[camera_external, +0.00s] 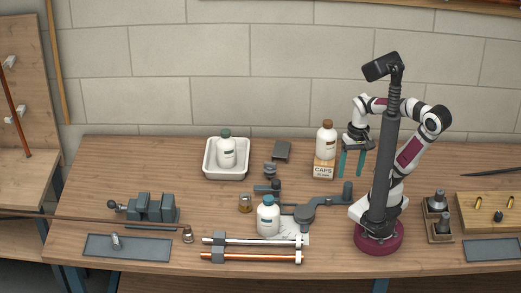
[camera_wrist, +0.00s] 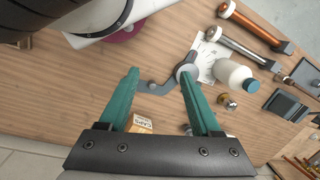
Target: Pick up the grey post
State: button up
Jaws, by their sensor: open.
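My gripper (camera_external: 351,174) has two teal fingers, apart and empty, above the table beside the CAPS box. In the wrist view my gripper (camera_wrist: 160,72) also shows spread fingers with nothing between them. I cannot tell for sure which thing is the grey post. A short upright grey cylinder (camera_external: 347,190) stands at the end of a grey jointed bracket (camera_external: 318,211), below and near my fingertips. The bracket also shows in the wrist view (camera_wrist: 158,88). Another small grey cylinder (camera_external: 116,241) stands on a dark mat (camera_external: 150,250) at the front left.
A blue-capped bottle (camera_external: 268,216) stands beside the bracket. A white tray (camera_external: 207,166) holds another bottle. A wooden holder (camera_external: 440,235) with grey fittings is at right.

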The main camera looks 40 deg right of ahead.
jog(key=shift+c, duration=0.5)
jog(key=shift+a, duration=0.15)
jog(key=w+a+m+g+y, duration=0.2)
jog(key=a+m+y, duration=0.1)
jog(key=a+y, duration=0.15)
jog(key=m+t+y, duration=0.2)
jog(key=m+t, duration=1.2)
jog(key=m, duration=0.6)
send_over(270, 174)
jog(key=s+d, duration=0.7)
jog(key=s, duration=0.2)
notch_tip(270, 174, down, 13)
jog(key=shift+m, duration=0.3)
jog(key=x, duration=1.5)
jog(key=shift+w+d+f, duration=0.15)
jog(key=shift+w+f, duration=0.25)
jog(key=shift+f, duration=0.1)
grip_shut()
